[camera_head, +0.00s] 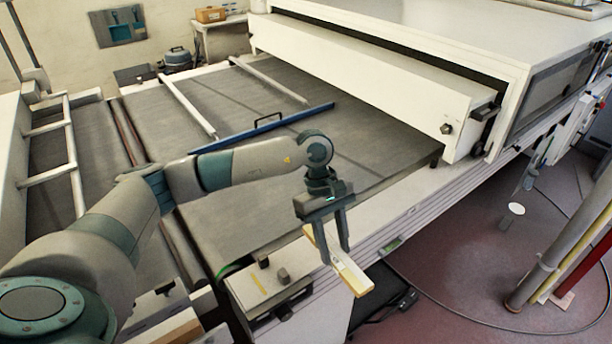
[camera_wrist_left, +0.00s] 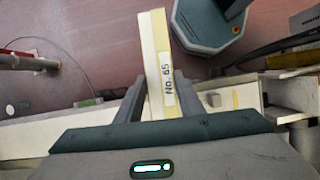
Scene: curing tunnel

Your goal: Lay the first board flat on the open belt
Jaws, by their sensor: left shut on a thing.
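My left gripper (camera_head: 336,248) is shut on a narrow pale board (camera_head: 350,276) and holds it over the front edge of the machine, beside the belt. The board is tilted in the head view, with one end sticking out past the fingers toward the floor. In the left wrist view the board (camera_wrist_left: 158,60) stands between the fingers (camera_wrist_left: 158,103) and bears a white label reading "No. 65". The dark grey belt (camera_head: 240,165) lies open behind and left of the gripper. My right gripper is in neither view.
A blue bar with a handle (camera_head: 262,126) lies across the belt. Pale rails (camera_head: 188,104) also cross it. The white tunnel housing (camera_head: 370,75) stands at the back right. A small block (camera_head: 283,275) sits on the front ledge. Poles (camera_head: 560,240) stand at the right.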

